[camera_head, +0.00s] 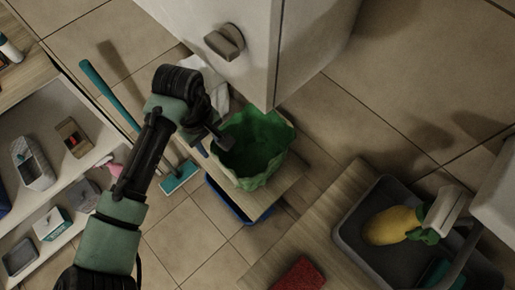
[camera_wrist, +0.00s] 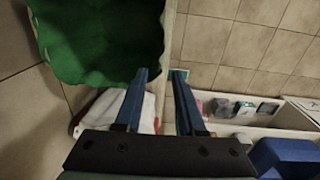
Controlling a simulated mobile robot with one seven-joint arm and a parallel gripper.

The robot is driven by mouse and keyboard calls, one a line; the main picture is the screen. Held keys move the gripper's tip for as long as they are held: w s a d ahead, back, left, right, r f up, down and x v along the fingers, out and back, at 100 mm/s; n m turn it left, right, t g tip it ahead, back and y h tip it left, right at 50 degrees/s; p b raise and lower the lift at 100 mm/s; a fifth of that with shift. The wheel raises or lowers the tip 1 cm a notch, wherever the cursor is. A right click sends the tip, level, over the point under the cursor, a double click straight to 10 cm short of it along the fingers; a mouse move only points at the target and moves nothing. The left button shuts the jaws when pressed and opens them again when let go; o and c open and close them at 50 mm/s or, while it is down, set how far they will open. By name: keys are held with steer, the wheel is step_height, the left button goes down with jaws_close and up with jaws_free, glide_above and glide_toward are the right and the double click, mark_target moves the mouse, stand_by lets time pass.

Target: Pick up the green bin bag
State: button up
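The green bin bag (camera_head: 258,148) stands open-mouthed on a wooden board below the white cabinet corner in the head view. In the wrist view the bag (camera_wrist: 95,40) fills the upper left. My gripper (camera_head: 224,141) is at the bag's left rim in the head view. In the wrist view my gripper (camera_wrist: 158,76) has its two blue fingers spread apart, with nothing held between them. The left fingertip is close to the bag's lower right edge; I cannot tell whether it touches. The bag's far underside is hidden.
The white cabinet (camera_head: 232,80) hangs close above the bag. A blue container (camera_head: 232,200) sits under the board. A teal-handled broom (camera_head: 180,177) and a white cloth (camera_wrist: 117,110) are near the gripper. A grey basin (camera_head: 350,222) lies to the right.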

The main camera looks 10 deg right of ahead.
glide_above(221, 166)
steer(key=w, duration=0.1)
steer(key=f, duration=0.5)
steer(key=shift+w+a, duration=0.1)
steer(key=shift+a, duration=0.25)
steer(key=shift+s+d+f+b, duration=0.1)
steer(key=shift+f+b, duration=0.05)
steer(key=shift+f, duration=0.75)
steer(key=shift+s+d+f+b, duration=0.1)
steer(key=shift+s+f, duration=0.05)
steer(key=shift+f, duration=0.7)
steer(key=shift+s+d+f+b, duration=0.1)
steer(key=shift+f+b, duration=0.05)
steer(key=shift+f, duration=0.75)
jaws_close()
